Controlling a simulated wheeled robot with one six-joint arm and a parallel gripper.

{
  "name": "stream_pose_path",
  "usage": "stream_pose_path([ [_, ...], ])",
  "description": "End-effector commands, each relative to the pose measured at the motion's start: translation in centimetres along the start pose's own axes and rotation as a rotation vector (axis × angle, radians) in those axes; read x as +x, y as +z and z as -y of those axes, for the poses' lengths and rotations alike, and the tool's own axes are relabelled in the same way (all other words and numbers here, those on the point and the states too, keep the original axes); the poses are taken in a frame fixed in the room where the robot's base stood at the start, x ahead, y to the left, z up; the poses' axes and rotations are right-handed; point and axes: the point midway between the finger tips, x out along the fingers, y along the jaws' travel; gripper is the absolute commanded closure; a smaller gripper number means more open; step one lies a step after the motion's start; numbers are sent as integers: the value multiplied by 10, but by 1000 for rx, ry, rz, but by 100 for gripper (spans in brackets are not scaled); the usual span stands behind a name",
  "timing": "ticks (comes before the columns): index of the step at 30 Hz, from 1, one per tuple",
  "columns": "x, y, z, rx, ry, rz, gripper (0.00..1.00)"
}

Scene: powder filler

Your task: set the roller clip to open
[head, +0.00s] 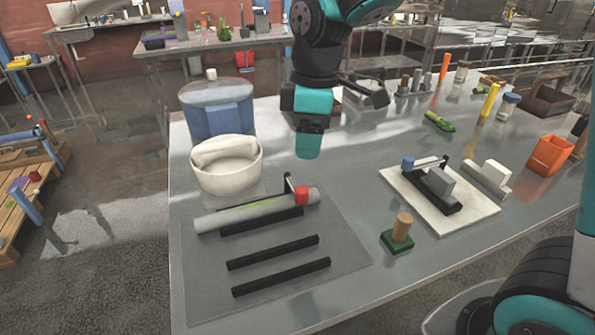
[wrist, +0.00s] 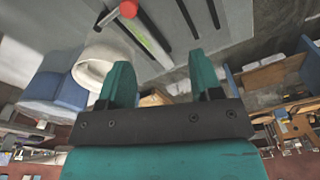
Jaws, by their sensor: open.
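A long pale grey roller (head: 245,212) lies on the grey mat at the front left, with a green strip along it. At its right end is a red knob (head: 302,195) beside a short dark upright arm, which looks like the roller clip. The red knob also shows at the top of the wrist view (wrist: 129,9). From these views I cannot tell the clip's setting. My gripper (head: 309,146) hangs above the table, behind the red knob and apart from it. In the wrist view its two teal fingers (wrist: 162,82) are spread with nothing between them.
Two black bars (head: 281,277) lie on the grey mat (head: 345,262). A white bowl (head: 226,178) and a blue container (head: 215,110) stand behind the roller. A white board (head: 470,222) with a blue-knobbed lever is at right, near a wooden peg (head: 402,226) on a green base.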

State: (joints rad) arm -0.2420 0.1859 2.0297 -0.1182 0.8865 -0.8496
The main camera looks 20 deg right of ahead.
Motion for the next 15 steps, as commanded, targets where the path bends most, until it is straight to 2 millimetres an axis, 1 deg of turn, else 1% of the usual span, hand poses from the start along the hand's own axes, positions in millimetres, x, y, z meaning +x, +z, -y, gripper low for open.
stream_pose_path([
  [1, -8, -5, -18, -51, 0, 28, 41],
  [3, -8, -8, -37, -117, 5, 57, 41],
  [6, -5, -9, -51, -172, 5, 79, 41],
  [8, 0, -10, -54, -187, 4, 85, 41],
  [11, 13, -8, -54, -192, 2, 87, 41],
  [15, 40, -6, -54, -191, 1, 87, 41],
])
